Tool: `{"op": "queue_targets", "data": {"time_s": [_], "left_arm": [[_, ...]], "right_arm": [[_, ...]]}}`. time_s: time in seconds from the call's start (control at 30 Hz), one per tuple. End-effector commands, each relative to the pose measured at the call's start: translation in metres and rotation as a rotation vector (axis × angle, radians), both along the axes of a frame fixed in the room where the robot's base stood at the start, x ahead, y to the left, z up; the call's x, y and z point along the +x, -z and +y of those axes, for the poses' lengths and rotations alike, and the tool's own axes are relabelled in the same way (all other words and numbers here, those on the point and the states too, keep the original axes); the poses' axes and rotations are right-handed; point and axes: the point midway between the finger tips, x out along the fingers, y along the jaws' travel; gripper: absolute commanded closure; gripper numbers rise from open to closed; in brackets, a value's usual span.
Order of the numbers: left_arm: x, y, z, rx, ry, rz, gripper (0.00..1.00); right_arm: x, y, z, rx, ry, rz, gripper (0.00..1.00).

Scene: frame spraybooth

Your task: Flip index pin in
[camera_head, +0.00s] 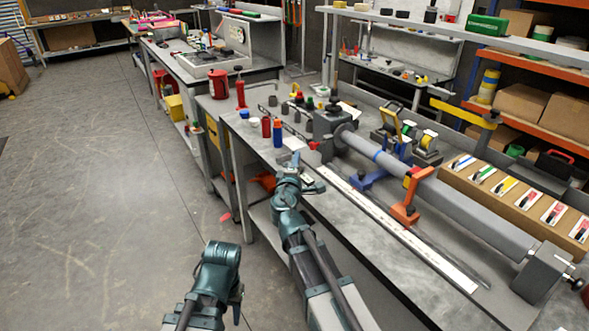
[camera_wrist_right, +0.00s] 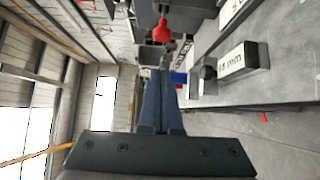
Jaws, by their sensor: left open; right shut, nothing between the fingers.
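A small red knob (camera_head: 314,145) sticks out at the left foot of the grey head block (camera_head: 333,121) on the bench. It looks like the index pin's handle. In the right wrist view the red knob (camera_wrist_right: 162,32) lies just beyond my right fingertips, with a small grey bracket (camera_wrist_right: 150,56) between. My right gripper (camera_head: 318,186) is near the bench's front edge, close below the knob. Its blue fingers (camera_wrist_right: 158,78) are shut and empty. Contact with the bracket cannot be told. My left gripper (camera_head: 238,298) is low over the floor, left of the bench, open and mostly hidden by its wrist.
A long grey tube (camera_head: 460,205) runs from the head block to an end block (camera_head: 543,270), over blue (camera_head: 372,180) and orange (camera_head: 404,208) supports. A white ruler strip (camera_head: 400,232) lies in front. Red (camera_head: 266,127) and blue (camera_head: 277,132) bottles stand left of the knob. The floor at left is clear.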

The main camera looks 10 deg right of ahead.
Motion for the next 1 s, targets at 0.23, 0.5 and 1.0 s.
{"op": "queue_targets", "data": {"time_s": [0.23, 0.5, 1.0], "left_arm": [[0.0, 0.0, 0.0, 0.0, 0.0, 0.0, 0.55], [0.0, -0.001, 0.0, 0.0, 0.0, 0.0, 0.55], [0.0, 0.0, 0.0, 0.0, 0.0, 0.0, 0.55]], "right_arm": [[0.022, 0.0, -0.029, 0.0, 0.003, 0.0, 1.0], [0.027, 0.0, -0.041, 0.0, 0.0, 0.0, 1.0], [0.033, 0.0, -0.058, 0.0, 0.003, 0.0, 1.0]]}}
